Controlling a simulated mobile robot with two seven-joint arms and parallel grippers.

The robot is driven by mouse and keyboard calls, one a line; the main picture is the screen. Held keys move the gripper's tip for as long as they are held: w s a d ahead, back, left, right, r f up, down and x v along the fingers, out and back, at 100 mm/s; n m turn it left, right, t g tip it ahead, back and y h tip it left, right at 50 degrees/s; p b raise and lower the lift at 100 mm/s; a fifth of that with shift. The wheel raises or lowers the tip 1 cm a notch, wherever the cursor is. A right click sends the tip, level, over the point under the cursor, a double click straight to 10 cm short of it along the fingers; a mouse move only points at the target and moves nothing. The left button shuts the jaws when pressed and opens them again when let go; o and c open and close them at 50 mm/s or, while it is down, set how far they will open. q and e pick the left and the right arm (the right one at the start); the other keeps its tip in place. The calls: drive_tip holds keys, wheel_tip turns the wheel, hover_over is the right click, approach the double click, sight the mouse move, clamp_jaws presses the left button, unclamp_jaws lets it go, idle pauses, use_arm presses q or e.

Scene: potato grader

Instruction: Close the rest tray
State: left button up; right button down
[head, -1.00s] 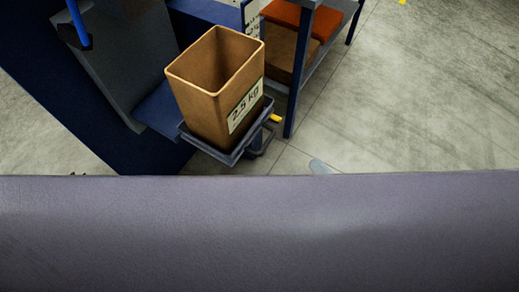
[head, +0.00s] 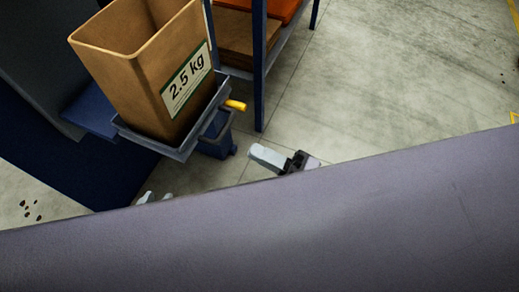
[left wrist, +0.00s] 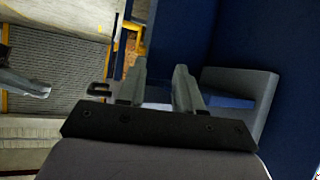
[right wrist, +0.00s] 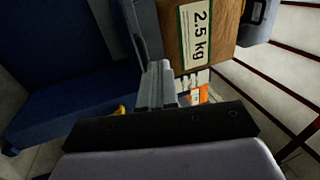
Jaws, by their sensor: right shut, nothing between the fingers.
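A blue-grey tray (head: 190,146) sticks out from the machine in the head view. A brown open-topped box (head: 140,70) labelled 2.5 kg stands upright in it. I cannot tell for sure that this is the rest tray. My left gripper (head: 155,197) is low in front of the tray, mostly hidden; in the left wrist view its fingers (left wrist: 159,66) are apart and empty, near a grey raised-edged part (left wrist: 243,84). My right gripper (head: 262,156) is right of and below the tray; in the right wrist view its fingers (right wrist: 158,72) are together, with the box (right wrist: 214,28) beyond them.
A yellow handle (head: 235,105) sticks out beside the tray. A blue-framed shelf (head: 259,65) with orange and brown items stands behind it to the right. Dark blue machine panels (head: 45,150) are on the left. The floor on the right is clear.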

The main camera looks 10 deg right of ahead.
sight(199, 123)
use_arm(q)
drive_tip(key=shift+w+d+r+t+b, duration=0.3)
drive_tip(key=shift+d+b, duration=0.25)
drive_tip(key=shift+b, duration=0.25)
use_arm(e)
drive_tip(key=x, duration=1.1)
use_arm(q)
drive_tip(key=shift+h, duration=0.3)
